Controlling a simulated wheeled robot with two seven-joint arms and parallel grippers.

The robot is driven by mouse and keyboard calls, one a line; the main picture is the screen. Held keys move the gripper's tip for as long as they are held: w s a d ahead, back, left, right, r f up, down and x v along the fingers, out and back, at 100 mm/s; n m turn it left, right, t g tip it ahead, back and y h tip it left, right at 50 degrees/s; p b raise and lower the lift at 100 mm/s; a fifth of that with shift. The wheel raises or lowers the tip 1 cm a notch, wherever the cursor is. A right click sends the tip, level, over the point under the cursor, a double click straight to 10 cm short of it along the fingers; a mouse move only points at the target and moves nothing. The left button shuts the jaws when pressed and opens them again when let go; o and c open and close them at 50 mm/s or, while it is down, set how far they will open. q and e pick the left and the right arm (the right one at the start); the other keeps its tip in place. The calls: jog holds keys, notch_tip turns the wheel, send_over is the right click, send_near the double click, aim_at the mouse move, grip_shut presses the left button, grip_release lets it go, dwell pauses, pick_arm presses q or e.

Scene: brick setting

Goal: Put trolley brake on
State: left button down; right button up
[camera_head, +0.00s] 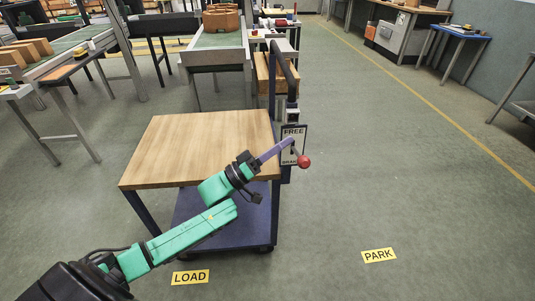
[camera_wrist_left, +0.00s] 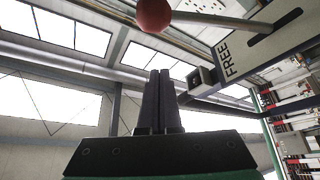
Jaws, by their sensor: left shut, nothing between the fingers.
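The trolley has a wooden top (camera_head: 215,135) and a dark blue lower shelf (camera_head: 220,215). A brake plate (camera_head: 300,132) marked FREE and BRAKE is on its right side by the handle post. The brake lever ends in a red knob (camera_head: 304,162); the knob also shows at the top of the left wrist view (camera_wrist_left: 153,14), with its pale rod (camera_wrist_left: 215,20) running right toward the slotted plate (camera_wrist_left: 262,42). My left gripper (camera_head: 289,143) reaches over the trolley's right edge, fingers close to the lever. The fingers (camera_wrist_left: 160,74) are shut and empty, apart from the knob. Contact with the rod cannot be told.
Yellow floor labels read LOAD (camera_head: 190,277) and PARK (camera_head: 379,255). A conveyor (camera_head: 215,50) with bricks stands behind the trolley, another bench (camera_head: 65,65) at the left. A blue table (camera_head: 460,33) stands at the back right. The floor right of the trolley is clear.

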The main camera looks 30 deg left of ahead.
pick_arm(q)
jog(key=d+f, duration=0.2)
jog(key=d, duration=0.1)
jog(key=shift+f, duration=0.3)
pick_arm(e)
jog(key=shift+w+a+r, duration=0.1)
jog(key=shift+w+r, duration=0.05)
jog(key=shift+r, duration=0.15)
pick_arm(q)
jog(key=shift+s, duration=0.1)
